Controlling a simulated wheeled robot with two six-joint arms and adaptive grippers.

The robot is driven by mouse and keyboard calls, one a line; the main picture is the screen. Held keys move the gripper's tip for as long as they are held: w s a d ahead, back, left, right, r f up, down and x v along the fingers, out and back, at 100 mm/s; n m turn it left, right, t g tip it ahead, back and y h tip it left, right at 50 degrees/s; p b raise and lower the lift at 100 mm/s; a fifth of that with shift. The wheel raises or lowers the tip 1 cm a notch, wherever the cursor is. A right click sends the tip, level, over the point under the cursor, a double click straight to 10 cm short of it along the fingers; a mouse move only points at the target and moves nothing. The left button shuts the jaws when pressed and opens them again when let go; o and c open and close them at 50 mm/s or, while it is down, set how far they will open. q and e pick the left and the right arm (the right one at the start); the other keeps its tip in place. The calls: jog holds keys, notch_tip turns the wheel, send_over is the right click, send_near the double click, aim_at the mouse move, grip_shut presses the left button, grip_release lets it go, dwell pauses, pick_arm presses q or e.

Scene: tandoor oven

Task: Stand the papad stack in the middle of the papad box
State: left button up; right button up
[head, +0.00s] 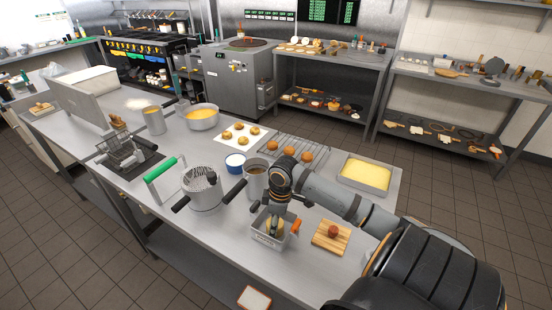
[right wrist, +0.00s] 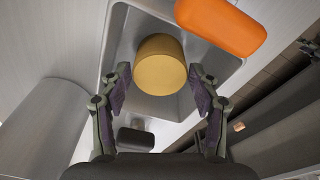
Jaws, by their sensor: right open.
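The papad box (head: 262,240) is an open grey metal box near the front edge of the table; its inner wall (right wrist: 124,48) shows in the right wrist view. The papad stack is a tan-yellow round cylinder (right wrist: 161,64) inside the box's outline, and a bit of it (head: 277,225) shows in the head view. My right gripper (right wrist: 160,76) is open and points down into the box, its fingertips on either side of the stack's near part. A clear gap shows beside each finger. Whether the stack touches the box floor is hard to tell. My left gripper is not in view.
An orange piece (head: 295,227) is at the box's right side. A wooden board (head: 320,241) with a small red-brown item lies farther right. A metal pot (head: 256,183) and a large cylinder with black handles (head: 205,190) stand to the left.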

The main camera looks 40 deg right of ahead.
jog(key=r, duration=0.6)
jog(key=s+d+r+p, duration=0.1)
jog(key=r, duration=0.2)
jog(key=shift+r, duration=0.1)
jog(key=shift+a+r, duration=0.1)
jog(key=shift+r, duration=0.6)
